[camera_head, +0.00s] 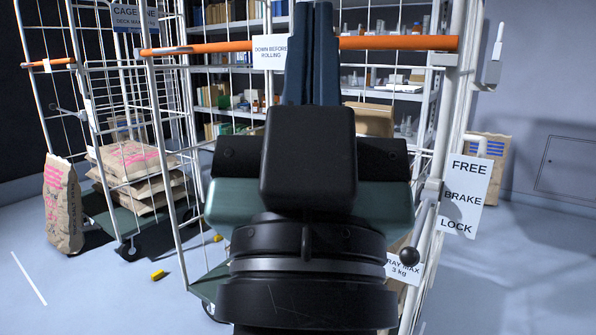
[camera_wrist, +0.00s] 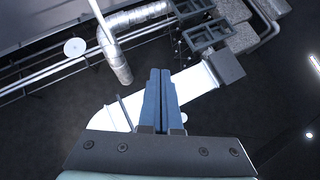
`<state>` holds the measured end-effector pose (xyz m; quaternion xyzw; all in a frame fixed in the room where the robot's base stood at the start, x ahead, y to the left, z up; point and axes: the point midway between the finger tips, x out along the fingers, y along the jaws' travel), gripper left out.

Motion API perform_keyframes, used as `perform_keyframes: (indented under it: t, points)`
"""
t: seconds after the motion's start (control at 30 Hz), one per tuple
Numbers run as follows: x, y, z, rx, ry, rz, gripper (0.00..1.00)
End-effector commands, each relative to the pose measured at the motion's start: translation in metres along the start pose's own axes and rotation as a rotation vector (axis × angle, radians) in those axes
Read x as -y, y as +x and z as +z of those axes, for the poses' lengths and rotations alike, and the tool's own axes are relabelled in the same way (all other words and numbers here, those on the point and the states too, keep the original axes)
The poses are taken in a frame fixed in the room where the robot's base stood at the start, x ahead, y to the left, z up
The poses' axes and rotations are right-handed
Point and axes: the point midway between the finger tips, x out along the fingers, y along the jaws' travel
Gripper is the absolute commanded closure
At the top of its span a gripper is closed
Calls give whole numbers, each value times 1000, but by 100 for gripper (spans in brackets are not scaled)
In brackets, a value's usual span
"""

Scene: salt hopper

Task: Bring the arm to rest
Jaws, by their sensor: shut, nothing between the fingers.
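My gripper (camera_head: 311,50) stands upright in the middle of the head view, in front of a wire cage trolley with an orange bar (camera_head: 400,43). Its two blue fingers are together, with nothing seen between them. In the wrist view, my gripper (camera_wrist: 159,75) points up towards a dark ceiling with pipes, and its fingers lie side by side. My arm's dark wrist and green-grey body hide much of the near trolley's middle and deck.
A second cage trolley with stacked sacks (camera_head: 140,170) stands left, with a sack (camera_head: 63,205) on the floor beside it. A brake lever (camera_head: 418,232) hangs by the sign (camera_head: 465,195) at right. Shelves (camera_head: 225,60) stand behind. The right floor (camera_head: 530,260) is clear.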

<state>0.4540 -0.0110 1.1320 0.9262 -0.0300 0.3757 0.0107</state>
Motion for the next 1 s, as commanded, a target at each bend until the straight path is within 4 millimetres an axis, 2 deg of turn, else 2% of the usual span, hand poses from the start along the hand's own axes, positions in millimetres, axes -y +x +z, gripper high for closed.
perform_keyframes:
  t: [0.03, 0.07, 0.1, 0.37, 1.0]
  points:
    - [10, 3, -32, -57, 43, -46, 100]
    - [12, 12, -42, -58, 48, -55, 100]
    - [11, 23, -48, -47, 42, -49, 100]
    - [11, 74, -98, -43, 42, -47, 100]
    - [12, 210, -238, -41, 43, -48, 100]
